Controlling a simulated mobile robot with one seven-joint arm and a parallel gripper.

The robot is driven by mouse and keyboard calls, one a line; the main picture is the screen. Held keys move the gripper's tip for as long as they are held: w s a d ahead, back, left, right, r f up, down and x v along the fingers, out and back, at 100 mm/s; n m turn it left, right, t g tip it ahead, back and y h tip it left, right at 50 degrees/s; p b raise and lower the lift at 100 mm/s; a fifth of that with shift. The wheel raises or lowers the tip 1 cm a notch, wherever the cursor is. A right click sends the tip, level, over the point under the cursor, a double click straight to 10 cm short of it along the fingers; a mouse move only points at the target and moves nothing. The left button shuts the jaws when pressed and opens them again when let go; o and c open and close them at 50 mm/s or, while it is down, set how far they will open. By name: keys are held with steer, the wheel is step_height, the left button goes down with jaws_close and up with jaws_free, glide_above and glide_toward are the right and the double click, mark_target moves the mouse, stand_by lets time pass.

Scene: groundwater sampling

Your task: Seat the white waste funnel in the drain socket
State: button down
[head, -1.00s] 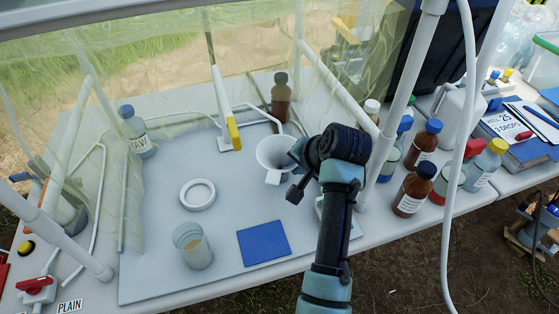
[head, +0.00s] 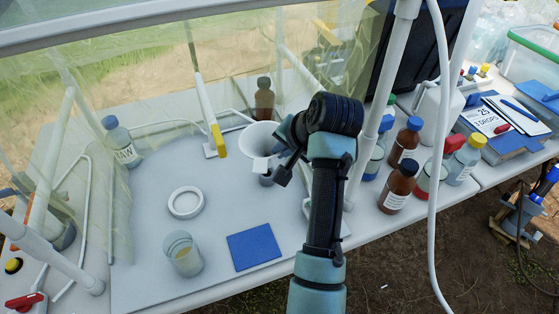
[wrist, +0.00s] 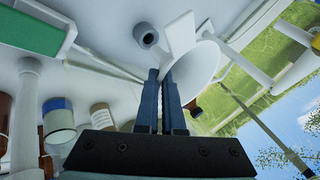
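The white waste funnel (head: 258,139) is held above the bench with its wide mouth up, and its flat tab points toward the front. It also shows in the wrist view (wrist: 197,70). My gripper (head: 282,155) is at its right side. In the wrist view the two dark fingers (wrist: 173,85) are close together at the funnel's edge, shut on it. A short grey cylinder with a dark opening (wrist: 146,36), seemingly the drain socket, stands on the bench beside the funnel. In the head view the socket (head: 266,178) shows partly below the funnel's tab.
A white ring (head: 186,202), a cloudy beaker (head: 183,254) and a blue pad (head: 254,246) lie left and front. A brown bottle (head: 264,100) and a yellow-tipped white rod (head: 209,115) stand behind. Several bottles and a white frame post (head: 378,110) are right.

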step_height(320, 180, up, 3)
steer(key=shift+w+r, duration=0.1)
steer(key=shift+r, duration=0.1)
steer(key=shift+m+g, duration=0.4)
steer(key=shift+m, duration=0.3)
steer(key=shift+w+f, duration=0.2)
steer(key=shift+f, duration=1.1)
steer(key=shift+w+f, duration=0.15)
steer(key=shift+f, duration=1.1)
steer(key=shift+p, duration=1.5)
steer(key=shift+f+y+b, duration=0.3)
steer(key=shift+f+b, duration=0.45)
steer(key=shift+f, duration=1.25)
steer(key=c, duration=1)
jaws_free()
steer(key=p+v, duration=0.2)
steer(key=v, duration=1.1)
steer(key=shift+a, duration=0.1)
